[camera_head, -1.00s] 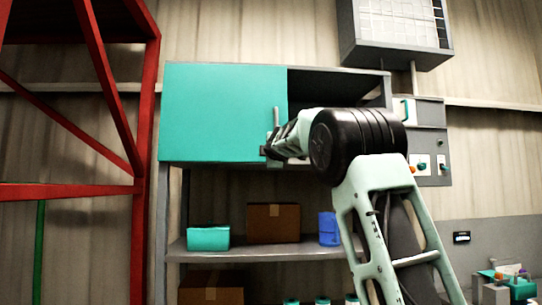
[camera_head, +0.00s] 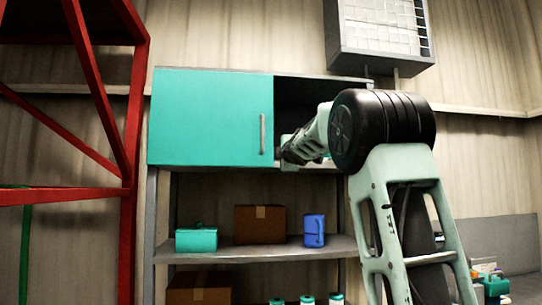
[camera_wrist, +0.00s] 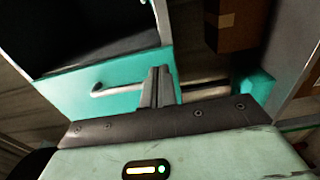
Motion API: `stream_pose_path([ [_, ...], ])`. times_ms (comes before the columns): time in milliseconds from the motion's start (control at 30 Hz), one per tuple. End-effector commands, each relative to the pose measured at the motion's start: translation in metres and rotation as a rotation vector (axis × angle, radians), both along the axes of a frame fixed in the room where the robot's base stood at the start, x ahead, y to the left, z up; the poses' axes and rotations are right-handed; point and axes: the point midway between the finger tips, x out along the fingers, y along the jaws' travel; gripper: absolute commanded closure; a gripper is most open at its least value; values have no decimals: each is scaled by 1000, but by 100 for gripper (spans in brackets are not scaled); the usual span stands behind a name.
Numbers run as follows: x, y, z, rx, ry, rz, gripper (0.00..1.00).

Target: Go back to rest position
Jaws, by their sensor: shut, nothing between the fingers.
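My gripper (camera_wrist: 157,86) is shut and empty in the wrist view, its two fingers pressed together. In the head view my gripper (camera_head: 283,156) is at the front of the cabinet's open part, just right of the handle and apart from it. The teal cabinet door (camera_head: 208,118) covers the left part of the cabinet, and the dark right part is open. The door handle (camera_head: 263,134) is a grey vertical bar; in the wrist view the handle (camera_wrist: 115,88) lies left of my fingers. My arm hides the cabinet's right side.
Below the cabinet, a shelf (camera_head: 255,251) carries a teal box (camera_head: 197,239), a cardboard box (camera_head: 260,224) and a blue container (camera_head: 314,230). A red steel frame (camera_head: 132,170) stands at the left. A grey vent unit (camera_head: 380,30) hangs above. Teal items (camera_head: 493,285) sit at lower right.

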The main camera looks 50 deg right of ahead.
Motion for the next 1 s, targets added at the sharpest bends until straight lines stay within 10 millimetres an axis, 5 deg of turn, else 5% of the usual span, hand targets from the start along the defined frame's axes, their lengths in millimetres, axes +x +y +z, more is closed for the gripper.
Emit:
stream_pose_path([
  [400, -10, -6, -1, 0, 0, 1, 100],
  [567, 5, 18, -21, 78, -1, 35, 100],
  [667, 25, 59, -55, 203, 5, 82, 100],
  [800, 48, 138, -115, 423, 47, 148, 100],
  [1000, 50, 258, -200, 705, 167, 209, 100],
])
